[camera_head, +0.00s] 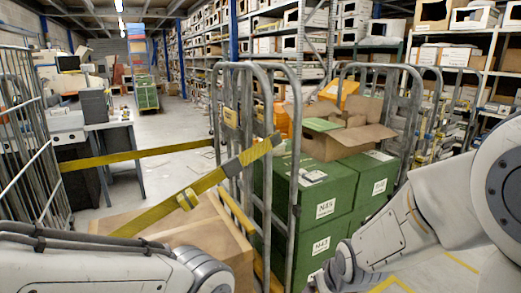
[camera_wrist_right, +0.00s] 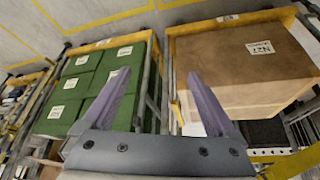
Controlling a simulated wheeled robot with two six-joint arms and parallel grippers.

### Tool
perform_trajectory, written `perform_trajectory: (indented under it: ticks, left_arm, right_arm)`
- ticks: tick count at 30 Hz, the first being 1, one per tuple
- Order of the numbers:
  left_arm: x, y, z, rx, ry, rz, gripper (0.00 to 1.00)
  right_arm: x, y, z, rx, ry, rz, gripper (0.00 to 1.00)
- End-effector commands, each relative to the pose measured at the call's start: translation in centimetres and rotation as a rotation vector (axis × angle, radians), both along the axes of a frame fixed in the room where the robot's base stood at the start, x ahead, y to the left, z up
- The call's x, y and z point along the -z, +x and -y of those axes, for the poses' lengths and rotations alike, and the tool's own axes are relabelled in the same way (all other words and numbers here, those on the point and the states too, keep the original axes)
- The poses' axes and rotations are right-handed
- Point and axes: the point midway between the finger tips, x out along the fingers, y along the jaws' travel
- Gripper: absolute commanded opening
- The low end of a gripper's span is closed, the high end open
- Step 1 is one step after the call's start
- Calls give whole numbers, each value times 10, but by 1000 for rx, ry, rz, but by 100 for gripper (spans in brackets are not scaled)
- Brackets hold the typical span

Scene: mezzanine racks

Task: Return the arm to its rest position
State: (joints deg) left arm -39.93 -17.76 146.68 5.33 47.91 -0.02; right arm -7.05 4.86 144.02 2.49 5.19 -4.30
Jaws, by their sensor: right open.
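My right arm (camera_head: 430,215) comes in from the right in the head view, bent low in front of the green crates. Its gripper fingers cannot be made out there. In the right wrist view my right gripper (camera_wrist_right: 160,98) is open, its two purple-grey fingers apart with nothing between them. Beyond the fingers are the green crates on the left and a brown box on the right; no contact with them shows. My left arm (camera_head: 110,262) lies across the bottom left of the head view. Its gripper is out of view.
A roll cage (camera_head: 295,150) holds stacked green crates (camera_head: 312,205) and an open carton (camera_head: 345,140). A brown box (camera_head: 215,235) stands left of it, below a slanted yellow strap (camera_head: 215,178). Another mesh cage (camera_head: 40,165) stands far left. Open aisle floor (camera_head: 165,130) lies behind.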

Motion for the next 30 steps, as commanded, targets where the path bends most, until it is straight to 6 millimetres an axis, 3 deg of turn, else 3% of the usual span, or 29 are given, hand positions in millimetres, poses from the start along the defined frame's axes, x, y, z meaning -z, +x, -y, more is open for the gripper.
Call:
perform_trajectory:
  ticks: [3, 10, 20, 26, 30]
  left_arm:
    - [0, 0, 0, 0, 0, 0, 58]
    - [0, 0, 0, 0, 0, 0, 58]
    - [-23, 0, 0, 0, 0, 0, 58]
    - [-41, 0, 0, 0, 0, 0, 58]
    - [-56, 0, 0, 0, 0, 0, 58]
  right_arm:
    - [2, -24, 20, 64, -3, -87, 92]
    - [5, -67, 46, 165, -7, -231, 92]
    - [-36, -90, -12, -31, -19, -270, 92]
    - [-68, -122, -50, -188, -33, -312, 92]
    - [-96, -156, -76, -330, -52, -350, 92]
